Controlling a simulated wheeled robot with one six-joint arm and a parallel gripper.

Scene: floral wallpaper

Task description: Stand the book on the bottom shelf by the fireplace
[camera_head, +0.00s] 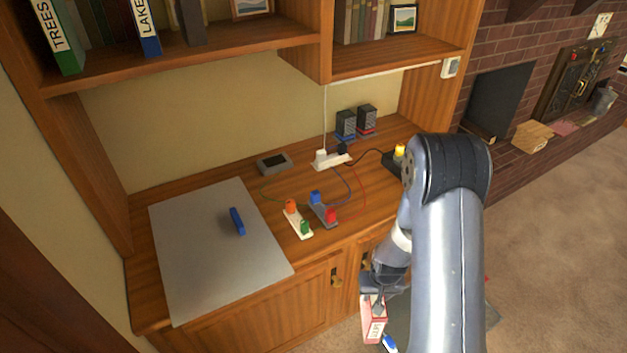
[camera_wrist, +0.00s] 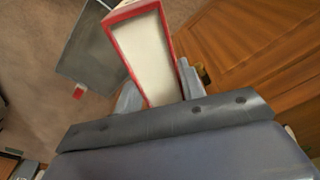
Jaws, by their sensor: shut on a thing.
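A red book with pale pages (camera_head: 374,322) hangs in my gripper, low in front of the cabinet doors, with part of a white label showing. In the wrist view the book (camera_wrist: 147,55) sits between the two fingers, its page edge facing the camera. My gripper (camera_wrist: 155,92) is shut on it; it also shows in the head view (camera_head: 377,291). The brick fireplace (camera_head: 500,95) is at the upper right. Shelves (camera_head: 225,50) with books are above the desk at the upper left. I cannot tell which shelf is the bottom one by the fireplace.
The wooden desk top (camera_head: 180,190) holds a grey mat (camera_head: 200,270), a blue object (camera_head: 237,221), power strips with coloured plugs (camera_head: 320,208) and two small dark boxes (camera_head: 356,122). A grey tray-like thing (camera_wrist: 90,50) is on the carpet near the book. Open carpet (camera_head: 560,230) lies at right.

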